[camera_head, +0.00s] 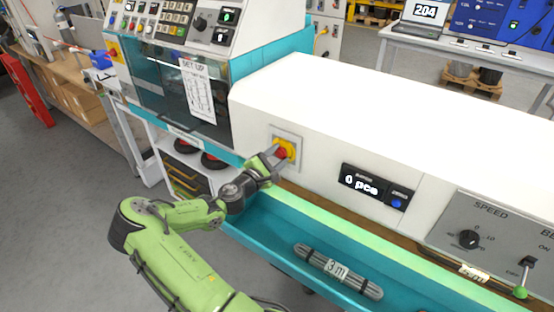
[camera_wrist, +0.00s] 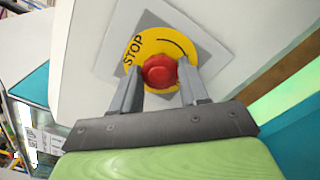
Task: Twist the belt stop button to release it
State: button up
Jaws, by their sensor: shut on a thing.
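The belt stop button is a red knob (camera_wrist: 160,71) on a round yellow plate (camera_wrist: 133,38) marked STOP, set on a grey square on the white machine housing. In the head view the red button (camera_head: 281,154) sits on the front face, left of the counter display. My gripper (camera_wrist: 163,84) has one finger on each side of the red knob and is shut on it. The gripper also shows in the head view (camera_head: 275,157), reaching the button from the lower left. The fingers partly cover the yellow plate's lower edge.
A teal tray (camera_head: 270,228) below holds a grey cable bundle (camera_head: 338,271) tagged 3 m. A counter display (camera_head: 361,183) reads 0 pcs. A speed knob (camera_head: 469,239) and a green-tipped lever (camera_head: 522,280) are at the right. A control cabinet (camera_head: 175,85) stands left.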

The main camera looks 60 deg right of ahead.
jog(key=shift+m+b, duration=0.3)
jog(key=shift+m, duration=0.3)
jog(key=o, duration=1.1)
jog(key=shift+d, duration=0.1)
jog(key=shift+c, duration=0.2)
jog(key=w+a, duration=0.2)
jog(key=a, duration=1.3)
jog(key=shift+w+a, duration=0.2)
jog(key=shift+a, duration=0.1)
